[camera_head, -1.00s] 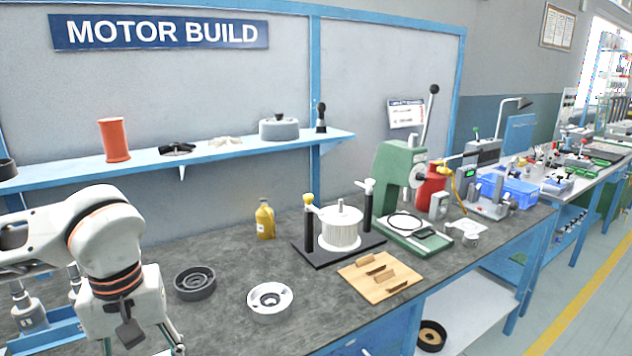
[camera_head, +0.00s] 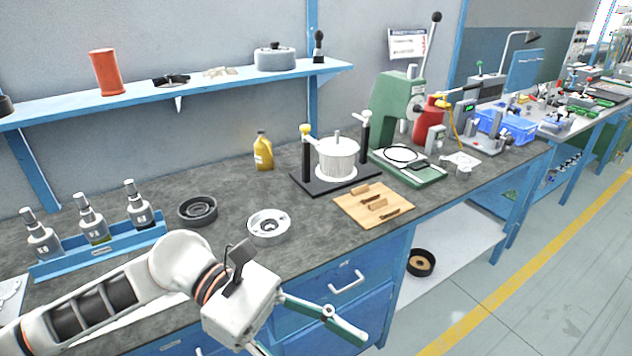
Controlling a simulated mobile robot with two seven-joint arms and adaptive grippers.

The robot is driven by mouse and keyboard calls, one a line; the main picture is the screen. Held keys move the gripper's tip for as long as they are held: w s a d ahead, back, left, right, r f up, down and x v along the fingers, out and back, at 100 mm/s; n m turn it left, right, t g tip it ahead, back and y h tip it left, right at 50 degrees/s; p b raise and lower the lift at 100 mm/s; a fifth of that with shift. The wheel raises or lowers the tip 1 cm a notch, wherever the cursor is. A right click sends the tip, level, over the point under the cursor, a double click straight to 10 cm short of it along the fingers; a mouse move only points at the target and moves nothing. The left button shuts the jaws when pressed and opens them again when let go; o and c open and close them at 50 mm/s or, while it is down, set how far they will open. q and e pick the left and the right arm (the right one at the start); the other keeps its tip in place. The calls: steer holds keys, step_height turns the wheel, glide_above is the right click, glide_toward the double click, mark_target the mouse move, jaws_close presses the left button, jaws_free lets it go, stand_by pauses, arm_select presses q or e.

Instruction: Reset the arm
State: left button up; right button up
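My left arm comes in from the lower left, white with orange rings. Its gripper (camera_head: 308,340) is in front of the bench's front edge, over the blue drawers (camera_head: 345,283). One finger reaches out to the right and the other points down at the bottom edge of the picture, so the fingers are spread apart. I see nothing between them, though the lower finger is partly cut off. My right arm and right gripper are not in view.
On the grey bench (camera_head: 235,178) stand a blue rack (camera_head: 100,250) of bottles, a dark ring (camera_head: 197,209), a silver housing (camera_head: 268,226), a yellow bottle (camera_head: 263,152), a white coil fixture (camera_head: 337,158), a wooden board (camera_head: 372,205) and a green press (camera_head: 392,105). Floor is clear at right.

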arm_select(q)
steer(key=w+d+r+n+t+h, duration=0.2)
steer(key=w+r+n+t+h, duration=0.6)
steer(key=n, duration=0.7)
steer(key=w+a+f+n+t+y, duration=0.35)
steer(key=f+n+t, duration=0.3)
steer(key=n, duration=0.45)
steer(key=w+a+f+n+t+y, duration=0.3)
steer(key=w+a+f+n+t, duration=0.25)
steer(key=n+t, duration=0.4)
steer(key=s+a+f+n+g+y, duration=0.1)
steer(key=a+f+n+y, duration=0.3)
steer(key=f+n, duration=0.3)
steer(key=s+a+f+n+g+y, duration=0.1)
steer(key=a+f+n+y, duration=0.35)
steer(key=f, duration=0.45)
steer(key=s+a+f+n+g+y, duration=0.2)
steer(key=s+a+f+n, duration=0.1)
steer(key=s+f, duration=0.3)
steer(key=s+a+f+n+g+y+p, duration=0.1)
steer(key=s+a+f+n+g+y, duration=0.1)
steer(key=f, duration=0.9)
steer(key=s+a+n+g, duration=0.1)
steer(key=s+a+n, duration=0.1)
steer(key=s+n, duration=0.1)
steer(key=shift+s, duration=0.85)
